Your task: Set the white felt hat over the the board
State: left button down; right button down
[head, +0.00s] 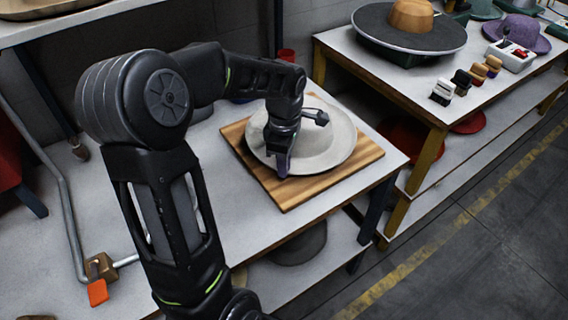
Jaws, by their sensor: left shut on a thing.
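The white felt hat (335,150) is a pale, wide-brimmed hat in the middle of the head view. It is over the striped wooden board (356,166) on the white table; whether it rests on the board or hangs just above it I cannot tell. My left gripper (283,172) points down at the near left part of the brim and is shut on the hat. The gripper and wrist hide part of the crown and brim. My right gripper is not in view.
A second table (385,72) at the upper right holds a dark round plate with a wooden block (411,15), several brushes, a white switch box (510,55) and a purple hat (522,32). A bent metal tube with an orange end (97,292) lies at the left. A red cup (286,56) stands behind.

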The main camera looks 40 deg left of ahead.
pick_arm(q)
jog(key=shift+f+b, duration=0.45)
jog(key=shift+f, duration=0.15)
dwell(0.7)
jog(key=c, duration=1.4)
grip_release()
jog(key=shift+r, duration=0.1)
notch_tip(320, 180, up, 8)
jog(key=shift+f, duration=0.15)
